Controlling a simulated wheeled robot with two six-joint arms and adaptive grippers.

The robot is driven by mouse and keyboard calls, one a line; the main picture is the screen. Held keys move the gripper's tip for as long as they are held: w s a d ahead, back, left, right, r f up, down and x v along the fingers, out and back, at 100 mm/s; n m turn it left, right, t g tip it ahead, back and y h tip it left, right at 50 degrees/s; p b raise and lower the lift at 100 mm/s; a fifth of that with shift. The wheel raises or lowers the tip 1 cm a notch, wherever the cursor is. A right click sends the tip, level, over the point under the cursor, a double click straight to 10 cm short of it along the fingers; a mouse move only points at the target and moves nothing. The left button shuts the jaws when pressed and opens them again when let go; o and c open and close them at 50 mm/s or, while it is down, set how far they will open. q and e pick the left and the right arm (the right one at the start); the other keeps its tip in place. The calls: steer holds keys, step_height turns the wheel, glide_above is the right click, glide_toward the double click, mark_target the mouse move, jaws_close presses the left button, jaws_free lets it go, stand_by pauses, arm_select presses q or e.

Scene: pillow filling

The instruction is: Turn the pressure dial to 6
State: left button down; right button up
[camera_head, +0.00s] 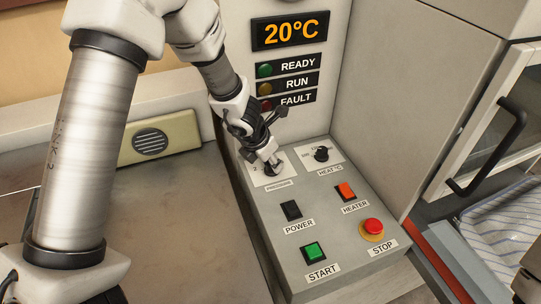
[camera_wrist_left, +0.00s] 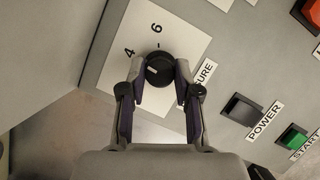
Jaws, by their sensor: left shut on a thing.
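The pressure dial is a round black knob on a white square plate, on the grey control panel; it shows in the head view (camera_head: 271,171) and the left wrist view (camera_wrist_left: 159,68). My left gripper (camera_head: 273,161) is shut on the knob, one finger on each side, also in the wrist view (camera_wrist_left: 160,76). Its fingers hide part of the plate.
The heat dial (camera_head: 321,154) is just right of the pressure dial. The power switch (camera_head: 291,210), heater switch (camera_head: 346,192), green start button (camera_head: 313,251) and red stop button (camera_head: 372,227) are nearer. The display (camera_head: 290,32) reads 20°C. A cabinet handle (camera_head: 487,148) is at right.

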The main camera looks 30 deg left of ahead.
arm_select(q)
steer(key=m+g+h+p, duration=0.1)
steer(key=m+p, duration=0.3)
steer(key=p, duration=0.1)
steer(key=m+g+h+p, duration=0.1)
steer(key=m+p, duration=0.2)
steer(key=p, duration=0.2)
steer(key=shift+a+r+m, duration=0.1)
steer(key=shift+r+m, duration=0.05)
steer(key=shift+m, duration=0.25)
steer(key=shift+f+m+g+h+p, duration=0.2)
steer(key=shift+m+g+h+p, duration=0.15)
steer(key=shift+m+p, duration=0.55)
steer(key=c, duration=1)
jaws_free()
steer(key=shift+o, duration=0.8)
steer(key=shift+w, duration=0.2)
steer(key=v, duration=1.2)
steer(key=shift+s+f, duration=0.1)
